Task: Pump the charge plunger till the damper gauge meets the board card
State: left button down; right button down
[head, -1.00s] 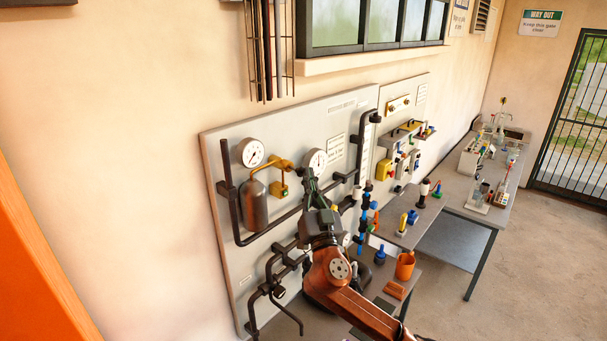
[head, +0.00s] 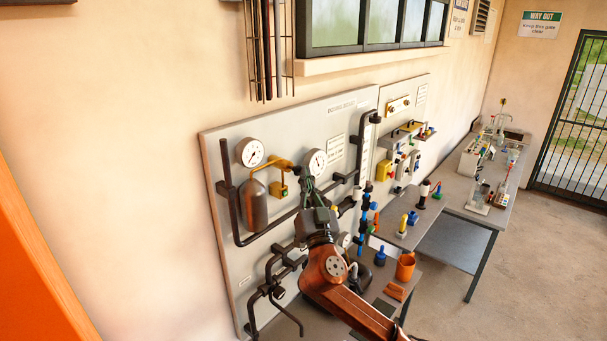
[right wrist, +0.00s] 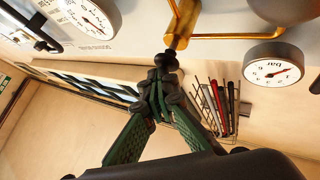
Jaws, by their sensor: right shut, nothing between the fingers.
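The charge plunger shows in the right wrist view as a dark stem (right wrist: 177,42) below a brass-yellow bracket (right wrist: 183,18). My right gripper (right wrist: 166,64) is shut and empty, its dark fingertips at the stem's end. I cannot tell whether they touch. In the head view the right gripper (head: 304,176) is in front of the board, right of the yellow pump block (head: 280,188). The gauge by the grey damper cylinder (head: 255,206) is a white dial (head: 250,153), also in the right wrist view (right wrist: 273,70). My left gripper is out of view.
A second white dial (head: 317,162) sits just above the right gripper. Dark pipes (head: 268,235) run across the board beside my arm. The wall at left is bare.

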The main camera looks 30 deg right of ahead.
jog(key=shift+w+a+b, duration=0.25)
jog(key=shift+w+b, duration=0.05)
jog(key=shift+w, duration=0.3)
dwell(0.5)
dwell(0.3)
jog(key=s, duration=0.1)
jog(key=s+d, duration=0.1)
jog(key=s, duration=0.1)
jog(key=shift+s+d, duration=0.25)
jog(key=shift+s, duration=0.05)
dwell(0.5)
jog(key=shift+s+d, duration=0.3)
jog(key=shift+s, duration=0.5)
jog(key=shift+s+d, duration=0.35)
jog(key=shift+s, duration=0.4)
jog(key=shift+s+d, duration=0.3)
jog(key=shift+s, duration=0.5)
